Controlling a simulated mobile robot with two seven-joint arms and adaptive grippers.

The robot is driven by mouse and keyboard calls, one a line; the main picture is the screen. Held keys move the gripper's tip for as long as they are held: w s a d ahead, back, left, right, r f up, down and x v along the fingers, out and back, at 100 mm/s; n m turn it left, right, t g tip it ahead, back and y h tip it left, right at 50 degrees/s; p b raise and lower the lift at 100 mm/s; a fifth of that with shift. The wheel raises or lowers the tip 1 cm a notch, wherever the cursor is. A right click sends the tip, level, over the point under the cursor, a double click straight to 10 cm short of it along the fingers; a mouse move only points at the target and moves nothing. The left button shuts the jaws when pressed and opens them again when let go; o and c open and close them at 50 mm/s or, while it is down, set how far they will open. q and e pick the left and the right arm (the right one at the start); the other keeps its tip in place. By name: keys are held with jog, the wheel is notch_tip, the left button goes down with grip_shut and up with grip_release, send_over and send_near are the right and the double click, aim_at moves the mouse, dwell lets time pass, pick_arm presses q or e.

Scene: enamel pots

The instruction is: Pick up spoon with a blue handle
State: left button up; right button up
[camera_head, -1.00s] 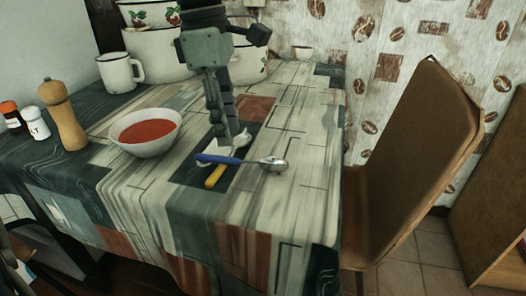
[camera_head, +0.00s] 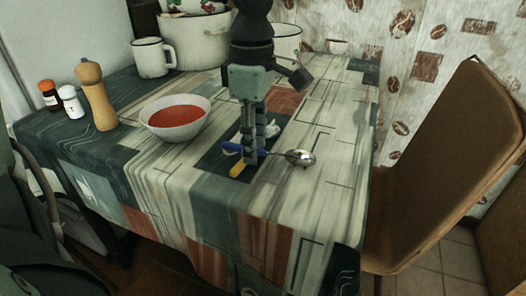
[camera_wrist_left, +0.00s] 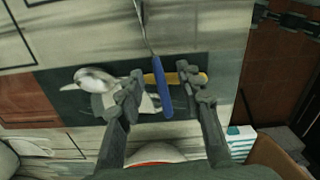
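The spoon with a blue handle lies on the table. In the head view its silver bowl (camera_head: 300,157) points right and part of its blue handle (camera_head: 231,147) shows left of my fingers. My left gripper (camera_head: 250,152) is low over the handle and hides part of it. In the left wrist view my gripper (camera_wrist_left: 160,90) is open, with the blue handle (camera_wrist_left: 161,88) between its fingers and a gap on both sides. A yellow handle (camera_head: 237,169) lies beside and partly under it; it also shows in the wrist view (camera_wrist_left: 194,79).
A white bowl of red soup (camera_head: 177,119) stands left of my gripper. A wooden pepper mill (camera_head: 96,97), shakers, a white mug (camera_head: 152,58) and enamel pots (camera_head: 195,42) stand left and behind. A brown chair (camera_head: 445,165) is at the right. The near right tabletop is clear.

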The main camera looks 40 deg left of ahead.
pick_arm(q)
grip_shut()
dwell(0.3)
jog(key=shift+w+r, duration=0.1)
jog(key=shift+r, duration=0.4)
jog(key=r, duration=0.2)
jog(key=s+r, duration=0.1)
jog(key=r, duration=0.1)
jog(key=shift+a, duration=0.3)
jog(key=s+a+r, duration=0.6)
jog(key=s, duration=0.2)
jog(key=shift+s, duration=0.35)
pick_arm(e)
jog(key=shift+s+d+f+g, duration=0.25)
jog(key=shift+s+d, duration=0.1)
jog(key=shift+s, duration=0.1)
jog(key=shift+s+d+f+g, duration=0.25)
jog(key=shift+s+d, duration=0.1)
jog(key=shift+s, duration=0.1)
